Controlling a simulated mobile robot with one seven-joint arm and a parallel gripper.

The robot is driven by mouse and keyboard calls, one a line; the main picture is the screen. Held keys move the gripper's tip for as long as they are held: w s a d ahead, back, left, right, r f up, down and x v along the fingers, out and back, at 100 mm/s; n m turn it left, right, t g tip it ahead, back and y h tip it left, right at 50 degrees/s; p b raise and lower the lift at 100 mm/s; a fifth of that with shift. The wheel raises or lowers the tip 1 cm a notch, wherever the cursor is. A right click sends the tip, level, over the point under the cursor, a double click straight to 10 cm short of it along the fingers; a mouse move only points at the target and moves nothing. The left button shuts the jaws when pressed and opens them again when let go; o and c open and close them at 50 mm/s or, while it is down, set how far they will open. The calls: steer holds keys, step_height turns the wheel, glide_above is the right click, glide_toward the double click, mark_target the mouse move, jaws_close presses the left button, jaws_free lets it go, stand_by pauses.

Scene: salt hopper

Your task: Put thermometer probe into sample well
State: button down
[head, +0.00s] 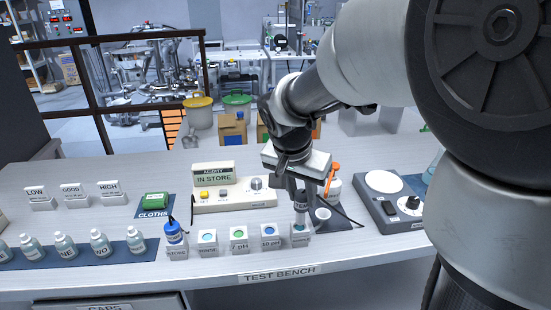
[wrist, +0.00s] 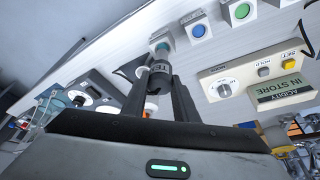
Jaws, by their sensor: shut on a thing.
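My gripper (head: 301,186) is shut on the thermometer probe (head: 301,206), a grey-white cylinder with a label starting "TEM". The probe is about upright, tip down, over the rightmost white block (head: 300,238) of the front row, likely the sample well; its label is too small to read. In the wrist view the probe (wrist: 160,76) sits between my two fingers (wrist: 158,98), and its far end overlaps the block (wrist: 161,38) with a blue opening. I cannot tell whether the tip is inside the opening or just above it.
White blocks with coloured wells (head: 239,245) stand left of it, labelled with pH values. A blue-capped probe (head: 174,231) sits in the leftmost block. The acidity meter (head: 232,197) is behind. A white cup (head: 322,214) and a stirrer plate (head: 390,205) are close on the right.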

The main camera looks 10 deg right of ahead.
mark_target(300, 210)
steer(key=shift+f+b, duration=3.1)
stand_by(0.6)
steer(key=c, duration=0.8)
jaws_free()
steer(key=shift+c, duration=0.2)
steer(key=shift+r, duration=0.15)
steer(key=shift+p+v, duration=1.65)
steer(key=shift+v, duration=1.3)
steer(key=shift+r, duration=0.1)
steer(key=p+v, duration=0.3)
steer(key=v, duration=1.4)
